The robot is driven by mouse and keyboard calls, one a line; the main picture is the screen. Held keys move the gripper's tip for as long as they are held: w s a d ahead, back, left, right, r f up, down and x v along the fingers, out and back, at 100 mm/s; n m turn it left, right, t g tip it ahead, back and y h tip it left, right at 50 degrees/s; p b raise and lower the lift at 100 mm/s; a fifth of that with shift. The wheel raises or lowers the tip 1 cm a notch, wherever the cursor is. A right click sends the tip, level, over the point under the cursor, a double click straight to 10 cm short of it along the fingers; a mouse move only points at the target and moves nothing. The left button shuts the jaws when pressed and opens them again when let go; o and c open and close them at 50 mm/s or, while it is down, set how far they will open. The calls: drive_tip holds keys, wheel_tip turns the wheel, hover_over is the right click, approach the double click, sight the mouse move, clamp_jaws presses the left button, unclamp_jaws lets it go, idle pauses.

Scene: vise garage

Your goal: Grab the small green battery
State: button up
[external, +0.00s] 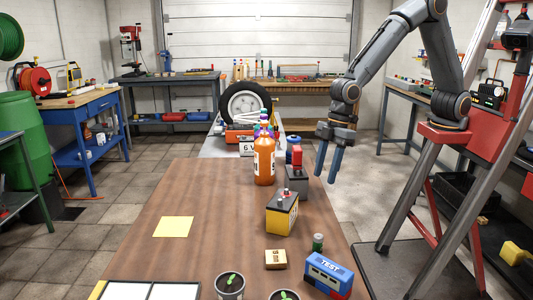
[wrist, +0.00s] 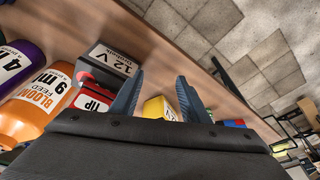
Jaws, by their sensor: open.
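A small green cylinder (external: 318,242), which looks like the small green battery, stands upright on the brown table (external: 150,235) near its right front edge. It is just behind the blue and red TEST box (external: 328,275). I cannot make it out clearly in the wrist view. My gripper (external: 327,172) hangs fingers down, open and empty, above the right side of the table, higher and farther back than the green cylinder. In the wrist view the two blue fingers (wrist: 160,76) are spread, with nothing between them.
A yellow and black battery (external: 282,213), a grey 12 V battery (external: 297,181) and an orange bottle (external: 264,162) stand farther back. A small tan box (external: 275,259) lies left of the green cylinder. Seedling pots (external: 230,287) stand at the front. The table's left middle holds only a yellow sheet (external: 174,227).

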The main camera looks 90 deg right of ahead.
sight(319, 235)
drive_tip(key=w+a+f+n+y+p, duration=0.1)
drive_tip(key=w+a+n, duration=0.1)
drive_tip(key=a, duration=0.9)
drive_tip(key=w+a+n+y+p, duration=0.1)
drive_tip(key=w+a+n, duration=0.15)
drive_tip(key=a, duration=0.85)
drive_tip(key=shift+m+t, duration=0.45)
drive_tip(key=shift+t, duration=0.05)
drive_tip(key=shift+d+p+x, duration=0.15)
drive_tip(key=shift+p+x, duration=0.65)
drive_tip(key=shift+x, duration=1.05)
drive_tip(key=shift+d+p+x, duration=0.15)
drive_tip(key=shift+p+x, duration=0.6)
drive_tip(key=shift+x, duration=1.15)
drive_tip(key=shift+f, duration=0.1)
clamp_jaws()
drive_tip(key=shift+w, duration=0.1)
